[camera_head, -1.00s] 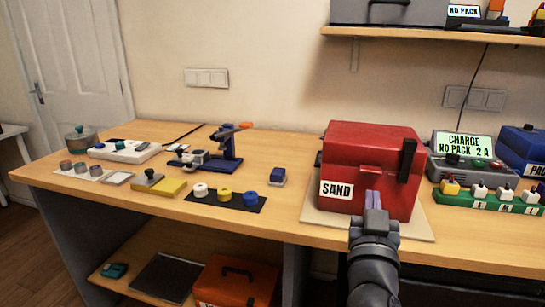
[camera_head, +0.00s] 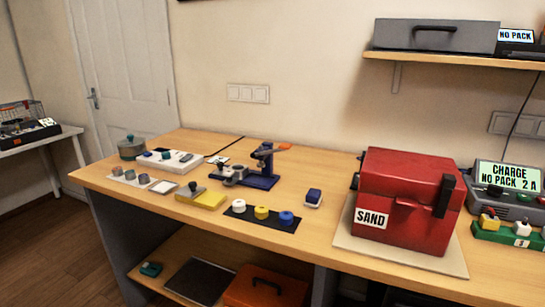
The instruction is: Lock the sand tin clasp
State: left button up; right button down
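The red sand tin (camera_head: 408,218) stands at the right of the bench with its lid down and a white SAND label on its front. A dark clasp strap (camera_head: 446,194) shows at the right end of its front, reaching from the lid edge down over the body. I cannot tell whether the clasp is locked. Neither of my grippers is in view.
The tin stands on a beige board (camera_head: 352,240). A charger (camera_head: 508,180) and a green block with knobs (camera_head: 510,233) are to its right. A blue block (camera_head: 313,197) and a dark mat (camera_head: 262,215) with coloured knobs are to its left. A shelf (camera_head: 450,60) hangs above.

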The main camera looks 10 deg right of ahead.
aim_at(448, 182)
jog(key=z, duration=1.3)
